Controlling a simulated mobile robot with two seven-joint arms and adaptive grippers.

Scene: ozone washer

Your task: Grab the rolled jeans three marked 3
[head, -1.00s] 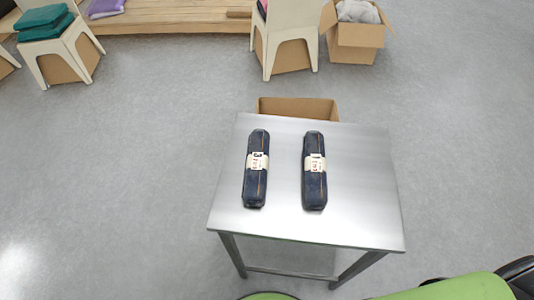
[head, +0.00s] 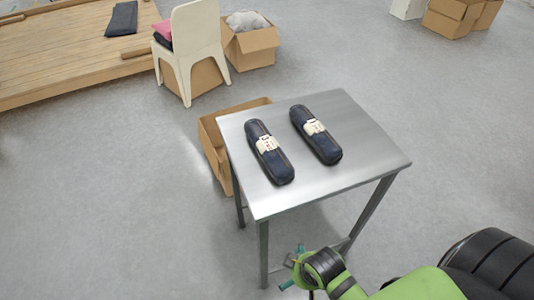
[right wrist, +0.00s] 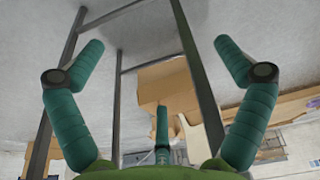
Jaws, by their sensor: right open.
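Two dark blue rolled jeans with white labels lie side by side on a metal table (head: 370,150). The left roll (head: 285,172) had a label that read 3 in the earlier head view. The right roll (head: 328,153) had one that read 1. Both labels are too small to read surely now. My right gripper (head: 290,268) is low in front of the table, below its top and near the front legs, apart from both rolls. In the right wrist view my right gripper (right wrist: 158,45) has its green fingers spread wide with nothing between them. My left gripper is out of view.
An open cardboard box (head: 213,150) stands on the floor behind the table's left side. A white chair (head: 195,50) and another box (head: 250,48) stand farther back. The floor right of the table is clear. Table legs (right wrist: 185,50) cross the right wrist view.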

